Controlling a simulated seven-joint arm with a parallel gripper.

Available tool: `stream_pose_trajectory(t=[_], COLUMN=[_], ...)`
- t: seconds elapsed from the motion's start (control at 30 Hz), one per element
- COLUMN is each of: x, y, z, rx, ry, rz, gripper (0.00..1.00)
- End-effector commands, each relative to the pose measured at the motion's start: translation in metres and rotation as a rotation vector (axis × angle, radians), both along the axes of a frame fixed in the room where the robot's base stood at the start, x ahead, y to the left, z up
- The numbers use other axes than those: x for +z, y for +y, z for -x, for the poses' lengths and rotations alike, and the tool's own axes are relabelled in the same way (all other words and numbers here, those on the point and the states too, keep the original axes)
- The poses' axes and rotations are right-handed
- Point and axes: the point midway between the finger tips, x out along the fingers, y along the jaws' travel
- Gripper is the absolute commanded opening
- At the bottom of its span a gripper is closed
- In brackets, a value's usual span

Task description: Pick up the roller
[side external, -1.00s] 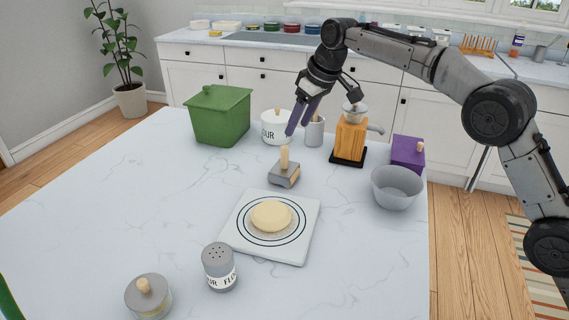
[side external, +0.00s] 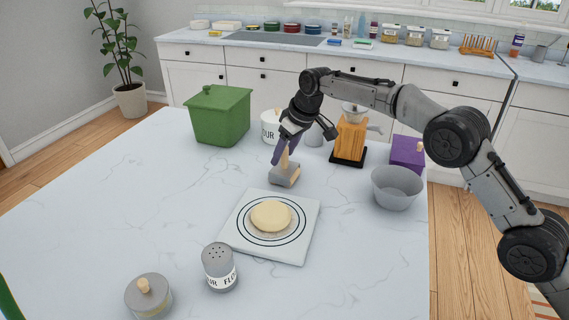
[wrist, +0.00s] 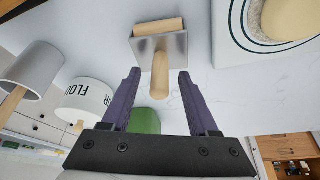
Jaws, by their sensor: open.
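The roller, a grey metal piece (side external: 285,175) with an upright wooden handle, stands on the white marble counter behind the dough board. In the wrist view the roller's metal plate (wrist: 172,46) shows a wooden bar on one side and the handle pointing toward me. My gripper (side external: 284,155) is open, its purple fingers down at the handle. In the wrist view the handle's end appears between the two fingertips (wrist: 159,73), with a gap on each side. The far finger is partly hidden in the side view.
In front is a white board (side external: 240,241) with dough (side external: 271,214). Around stand a green box (side external: 218,118), a flour canister (side external: 269,127), a wooden grinder (side external: 350,139), a purple box (side external: 407,152), a grey bowl (side external: 397,190) and a shaker (side external: 219,268). The left counter is clear.

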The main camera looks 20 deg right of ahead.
Motion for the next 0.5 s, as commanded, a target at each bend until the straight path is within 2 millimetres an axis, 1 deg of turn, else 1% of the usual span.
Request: stream_pose_trajectory(t=[0.13,0.27,0.3,0.37,0.4,0.47,0.5], x=[0.0004,0.0004,0.0004,0.0004,0.0004,0.0004,0.0004], y=[0.0001,0.0,0.0,-0.0001,0.0,-0.0001,-0.0001], z=[0.0,0.0001,0.0001,0.0,0.0001,0.0001,0.0001], rx=[0.0,0.0,0.0,0.0,0.0,0.0,0.0], ry=[-0.001,0.0,0.0,0.0,0.0,0.0,0.0], rz=[0.0,0.0,0.0,0.0,0.0,0.0,0.0], gripper=[0.6,0.37,0.3,0.19,0.12,0.01,0.0])
